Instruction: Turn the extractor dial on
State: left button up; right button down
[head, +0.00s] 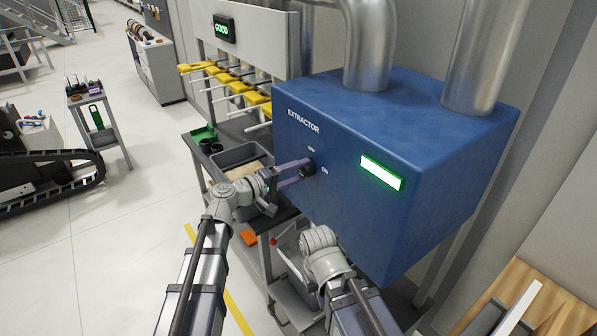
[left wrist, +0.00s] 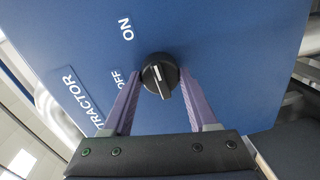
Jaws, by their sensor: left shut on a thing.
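The blue extractor box (head: 345,190) carries a round black dial (head: 307,170) on its front face, with OFF above it and ON to its lower right. My left gripper (head: 306,168) reaches the dial from the left, its purple fingers shut on the dial's two sides.
A bright panel with a green rim (head: 382,172) is on the extractor's front. Steel ducts (head: 368,45) rise from its top. A grey bin (head: 245,155) stands on the bench to the left, below a rack with yellow clamps (head: 240,87).

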pick_arm(q)
jog(key=shift+m, duration=0.5)
jog(key=o, duration=1.4)
jog(key=shift+c, duration=0.2)
jog(key=v, duration=0.7)
jog(key=shift+s+a+p, duration=0.3)
jog(key=shift+a, duration=0.05)
